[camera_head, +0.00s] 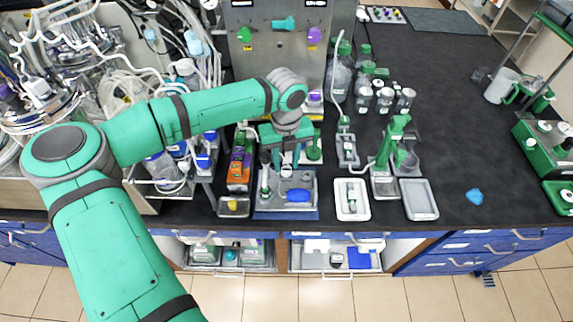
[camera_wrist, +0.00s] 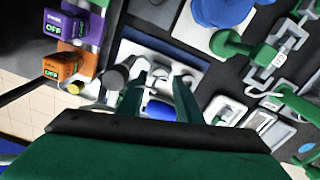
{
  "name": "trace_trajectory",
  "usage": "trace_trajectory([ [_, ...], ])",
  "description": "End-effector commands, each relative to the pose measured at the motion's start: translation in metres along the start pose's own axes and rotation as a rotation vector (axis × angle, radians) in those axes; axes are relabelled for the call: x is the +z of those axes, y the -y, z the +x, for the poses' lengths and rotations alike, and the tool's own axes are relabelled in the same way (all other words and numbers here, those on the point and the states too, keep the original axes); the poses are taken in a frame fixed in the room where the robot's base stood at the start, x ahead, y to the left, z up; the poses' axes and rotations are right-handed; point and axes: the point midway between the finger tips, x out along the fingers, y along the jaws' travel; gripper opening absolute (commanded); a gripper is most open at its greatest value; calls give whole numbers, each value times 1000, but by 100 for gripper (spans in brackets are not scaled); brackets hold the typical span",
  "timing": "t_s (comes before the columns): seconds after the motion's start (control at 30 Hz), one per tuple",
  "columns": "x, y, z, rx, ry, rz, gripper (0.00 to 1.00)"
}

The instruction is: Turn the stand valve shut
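My gripper (camera_head: 286,163) hangs above a grey tray (camera_head: 268,207) on the black bench. In the wrist view my gripper (camera_wrist: 161,88) has its two green fingers apart, with nothing held between them. Small pale fittings show near the fingertips, partly hidden by the fingers. A blue piece (camera_head: 298,195) lies in the tray and shows behind the fingers in the wrist view (camera_wrist: 160,111). A slim upright bottle-like part (camera_head: 265,188) stands at the tray's left. I cannot clearly make out the stand valve; it may be among these partly hidden parts.
An orange box (camera_head: 239,171) stands left of the tray. A white tray (camera_head: 352,200) and a tall green device (camera_head: 392,142) stand to the right. A steel panel with a turquoise handle (camera_head: 284,23) rises behind. The bench's right middle is mostly clear around a blue scrap (camera_head: 474,196).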

Motion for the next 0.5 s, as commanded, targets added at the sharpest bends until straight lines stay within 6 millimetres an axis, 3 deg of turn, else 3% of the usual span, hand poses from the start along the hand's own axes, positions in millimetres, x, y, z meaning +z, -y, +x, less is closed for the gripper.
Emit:
trace_trajectory([
  [0.2, 0, 0, 17, 0, 0, 0, 32],
  [0.5, 0, 0, 19, 0, 1, -1, 32],
])
